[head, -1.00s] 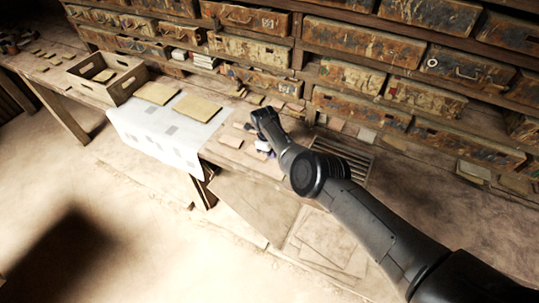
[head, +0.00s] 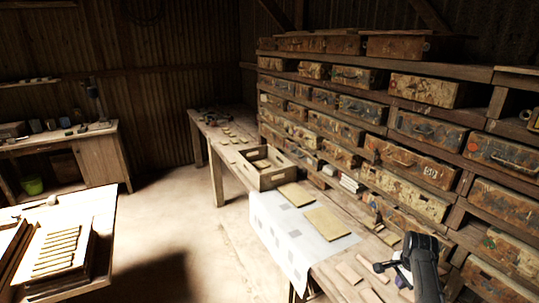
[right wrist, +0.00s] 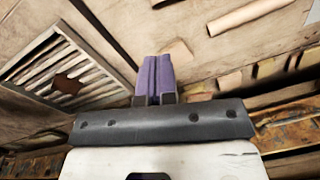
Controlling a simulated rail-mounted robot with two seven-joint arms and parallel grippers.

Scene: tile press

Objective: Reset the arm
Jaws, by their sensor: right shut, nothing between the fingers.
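My right arm shows at the lower right of the head view, with my right gripper (head: 402,272) low over the workbench (head: 350,262). In the right wrist view the purple fingers of my right gripper (right wrist: 153,62) are together with nothing between them. They are above the wooden bench top, beside a slatted grate (right wrist: 72,68). My left gripper is in neither view.
Two flat tan tiles (head: 327,223) lie on a white cloth (head: 268,212). An open wooden crate (head: 268,178) stands beyond them. Racks of worn drawers (head: 405,160) rise behind the bench. Another table (head: 95,210) stands at left, with open floor between.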

